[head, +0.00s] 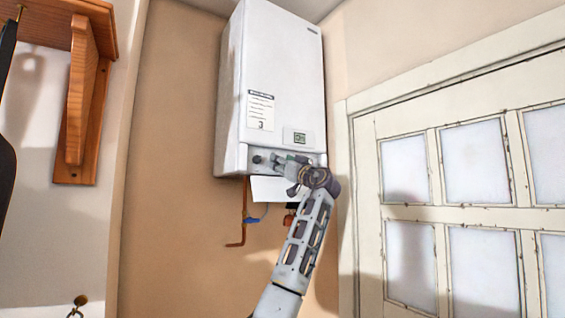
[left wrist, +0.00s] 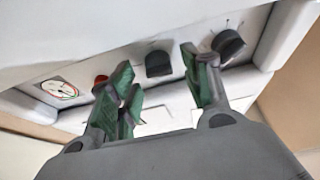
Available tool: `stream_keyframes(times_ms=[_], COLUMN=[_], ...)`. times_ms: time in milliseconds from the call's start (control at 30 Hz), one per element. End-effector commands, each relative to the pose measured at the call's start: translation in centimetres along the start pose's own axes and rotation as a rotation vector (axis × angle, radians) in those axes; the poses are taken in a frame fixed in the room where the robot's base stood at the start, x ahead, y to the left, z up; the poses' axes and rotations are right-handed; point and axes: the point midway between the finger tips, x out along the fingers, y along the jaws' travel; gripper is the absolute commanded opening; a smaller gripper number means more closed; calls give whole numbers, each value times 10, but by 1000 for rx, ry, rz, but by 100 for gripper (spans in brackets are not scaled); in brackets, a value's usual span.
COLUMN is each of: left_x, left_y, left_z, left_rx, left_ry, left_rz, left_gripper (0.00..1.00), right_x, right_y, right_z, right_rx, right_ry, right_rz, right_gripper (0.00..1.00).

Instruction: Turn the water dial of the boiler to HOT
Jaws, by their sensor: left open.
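The white boiler (head: 275,75) hangs on the wall, with a control strip along its lower front. In the left wrist view, the strip carries two dark dials: one dial (left wrist: 158,62) shows between my fingers, and the other dial (left wrist: 229,44) lies to the right, beyond the right finger. I cannot read their markings or tell which is for water. One dark dial (head: 257,159) shows in the head view, left of my fingers. My left gripper (head: 278,161) is at the strip, open; its green-padded fingers (left wrist: 157,72) stand apart, with no visible grip on either dial. My right gripper is not in view.
A round gauge (left wrist: 60,90) and a red part (left wrist: 101,79) sit on the strip. A small display (head: 295,137) and a label (head: 261,110) are above it.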

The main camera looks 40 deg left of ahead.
Motion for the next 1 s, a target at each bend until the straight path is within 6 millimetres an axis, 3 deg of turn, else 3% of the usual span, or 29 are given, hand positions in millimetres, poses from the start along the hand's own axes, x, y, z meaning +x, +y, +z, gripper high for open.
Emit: stream_keyframes(times_ms=[267,633,1000], left_x=[0,0,0], left_y=[0,0,0], left_z=[1,1,1], left_rx=[0,0,22], left_ry=[0,0,0], left_rz=[0,1,11], left_gripper=[49,3,3], right_x=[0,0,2], right_y=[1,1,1], right_z=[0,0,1], right_rx=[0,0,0], right_ry=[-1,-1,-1], right_rz=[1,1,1], right_gripper=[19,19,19])
